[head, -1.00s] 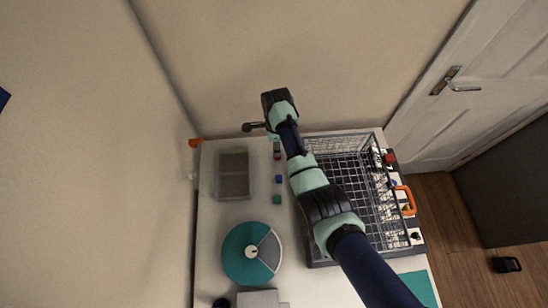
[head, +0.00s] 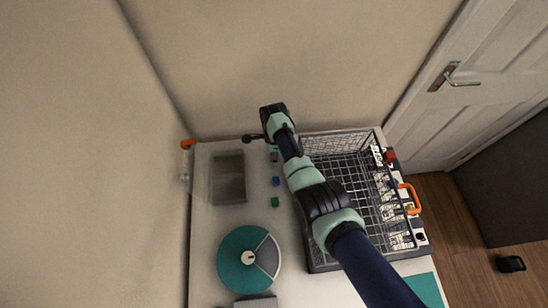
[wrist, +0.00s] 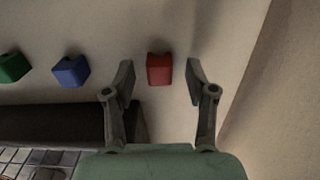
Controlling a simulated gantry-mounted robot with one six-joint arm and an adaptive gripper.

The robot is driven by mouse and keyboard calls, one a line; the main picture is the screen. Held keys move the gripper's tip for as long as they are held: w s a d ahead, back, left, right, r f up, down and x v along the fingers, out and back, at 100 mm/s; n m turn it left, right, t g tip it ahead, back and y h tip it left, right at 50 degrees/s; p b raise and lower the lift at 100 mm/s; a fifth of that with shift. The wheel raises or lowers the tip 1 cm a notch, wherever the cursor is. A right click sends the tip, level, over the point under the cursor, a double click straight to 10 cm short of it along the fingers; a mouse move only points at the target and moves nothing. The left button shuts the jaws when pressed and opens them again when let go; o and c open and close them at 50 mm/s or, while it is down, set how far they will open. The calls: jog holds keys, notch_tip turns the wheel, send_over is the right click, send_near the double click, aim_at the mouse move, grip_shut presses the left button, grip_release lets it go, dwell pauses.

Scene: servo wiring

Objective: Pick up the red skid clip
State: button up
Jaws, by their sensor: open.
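The red skid clip (wrist: 159,69) lies on the white table in the wrist view, a small red block with a notch at its top edge. My gripper (wrist: 160,80) is open, with one finger on each side of the red clip and a gap to each. Nothing is held. In the head view my gripper (head: 273,148) is over the far end of the table, and the red clip cannot be made out there. A blue clip (wrist: 71,71) and a green clip (wrist: 13,67) lie to the left of the red one in the wrist view.
The wire basket (head: 311,257) stands right of the clips. A grey tray (head: 213,180) lies to their left, and a teal and grey disc (head: 240,262) is nearer the front. The wall (head: 230,70) rises behind the far table edge.

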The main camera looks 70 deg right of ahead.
jog(key=c, duration=0.9)
jog(key=shift+c, duration=0.2)
